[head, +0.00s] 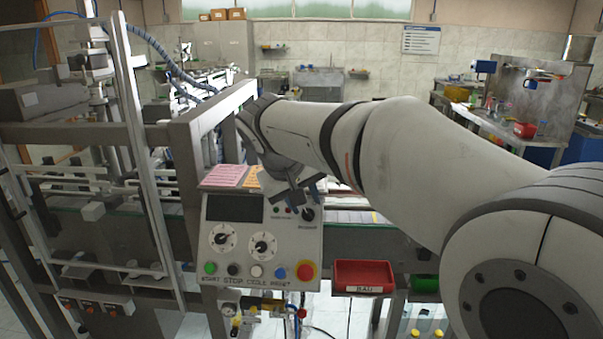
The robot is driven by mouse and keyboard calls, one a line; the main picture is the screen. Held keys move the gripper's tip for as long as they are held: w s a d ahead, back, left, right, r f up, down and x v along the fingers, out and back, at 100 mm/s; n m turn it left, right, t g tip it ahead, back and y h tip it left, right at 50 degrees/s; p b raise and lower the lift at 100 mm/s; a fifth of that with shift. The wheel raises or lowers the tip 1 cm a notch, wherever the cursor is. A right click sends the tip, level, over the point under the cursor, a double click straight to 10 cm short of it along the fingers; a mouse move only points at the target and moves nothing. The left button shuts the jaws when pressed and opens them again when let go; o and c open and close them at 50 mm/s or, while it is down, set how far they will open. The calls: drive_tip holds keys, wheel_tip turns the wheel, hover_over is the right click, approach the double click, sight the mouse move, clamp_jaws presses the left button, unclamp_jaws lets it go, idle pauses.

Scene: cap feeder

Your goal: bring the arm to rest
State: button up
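My arm reaches in from the right side of the head view, across the middle. It bends down at the wrist near the frame of the machine. My gripper (297,196) points downward in front of the top part of the grey control panel (236,245). It hides part of the panel's upper right. The fingers are dark and small here, and I cannot tell how far apart they are. I see nothing held between them. I cannot tell whether the gripper touches the panel.
The machine's metal frame (208,112) stands close left of my wrist. A workbench (500,130) stands at the back right.

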drive_tip(key=s+d+f+m+g+y, duration=0.1)
drive_tip(key=s+d+f, duration=0.2)
drive_tip(key=s+d, duration=0.25)
drive_tip(key=s+d+f+m+g, duration=0.1)
drive_tip(key=s+d+f, duration=0.2)
drive_tip(key=s+d, duration=0.3)
drive_tip(key=s+d+f+m+y, duration=0.2)
drive_tip(key=s+d+f, duration=0.3)
drive_tip(key=s+f, duration=0.4)
drive_tip(key=shift+s+d+g, duration=0.3)
drive_tip(key=shift+s+d, duration=0.05)
drive_tip(key=shift+s, duration=0.5)
drive_tip(key=shift+c, duration=0.5)
